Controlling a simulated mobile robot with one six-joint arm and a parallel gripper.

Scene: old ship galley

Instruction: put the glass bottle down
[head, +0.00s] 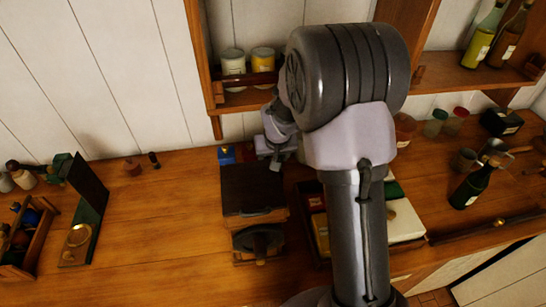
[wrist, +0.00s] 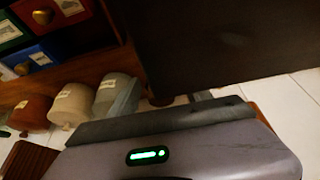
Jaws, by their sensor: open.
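A dark green glass bottle (head: 473,187) with a pale label stands upright on the counter at the right. Two more glass bottles, one yellow-green (head: 483,38) and one brown (head: 509,38), stand on the upper right shelf. I cannot tell which one the task means. My gripper (head: 276,160) is low over the counter, behind a dark-topped wooden box (head: 252,188), partly hidden by my arm. It is open, and I see no bottle in it. In the wrist view its grey body fills the bottom; no bottle shows there.
Tins (head: 233,68) stand on the shelf above my gripper. Small drawers (wrist: 42,55) and several jars (wrist: 70,103) show in the wrist view. A tray with a white block (head: 405,220) lies right of my arm.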

